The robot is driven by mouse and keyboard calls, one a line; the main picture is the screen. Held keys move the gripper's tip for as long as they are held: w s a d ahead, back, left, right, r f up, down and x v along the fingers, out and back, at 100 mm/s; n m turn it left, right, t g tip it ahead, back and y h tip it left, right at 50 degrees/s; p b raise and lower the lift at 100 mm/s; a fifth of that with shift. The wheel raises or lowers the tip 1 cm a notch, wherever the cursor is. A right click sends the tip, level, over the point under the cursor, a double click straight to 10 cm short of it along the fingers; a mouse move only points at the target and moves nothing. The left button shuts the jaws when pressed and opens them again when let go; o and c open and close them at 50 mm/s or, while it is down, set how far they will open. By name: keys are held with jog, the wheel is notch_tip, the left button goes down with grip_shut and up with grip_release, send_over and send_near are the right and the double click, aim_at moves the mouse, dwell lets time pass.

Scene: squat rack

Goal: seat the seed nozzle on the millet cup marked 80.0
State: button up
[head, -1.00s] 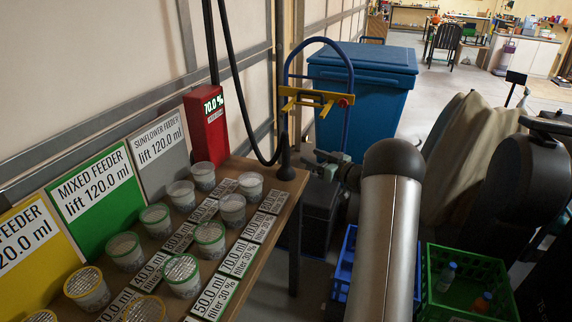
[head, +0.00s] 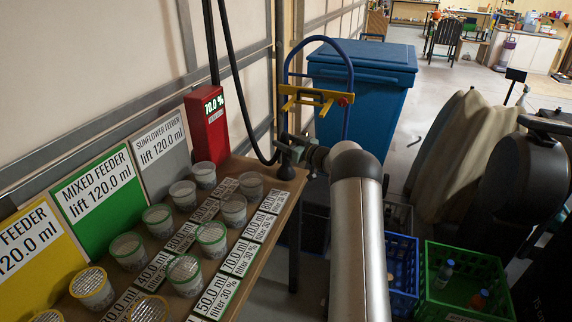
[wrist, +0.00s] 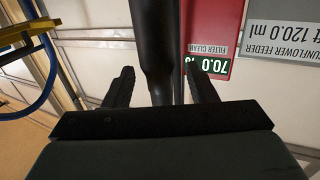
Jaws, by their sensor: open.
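The seed nozzle (head: 286,168) appears as a black, flared piece at the end of a dark hose, at the table's far right corner. My gripper (head: 291,146) is just above it, at the hose end, partly hidden by my arm. In the wrist view my gripper (wrist: 159,72) is open, its black fingers either side of a thick dark tube (wrist: 155,45), with visible gaps. Yellow-rimmed cups (head: 92,288) stand by the yellow feeder board (head: 32,250), whose name is cut off. I cannot tell which is the millet cup marked 80.0.
Green-rimmed and pale-rimmed cups with label cards fill the table (head: 262,242). A red display (head: 207,122) reads 70.0 %. A blue hand truck (head: 349,75) and blue bin (head: 362,85) stand behind my arm. Blue (head: 403,270) and green (head: 465,285) crates lie right.

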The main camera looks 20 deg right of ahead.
grip_shut()
jog(key=shift+r, duration=0.1)
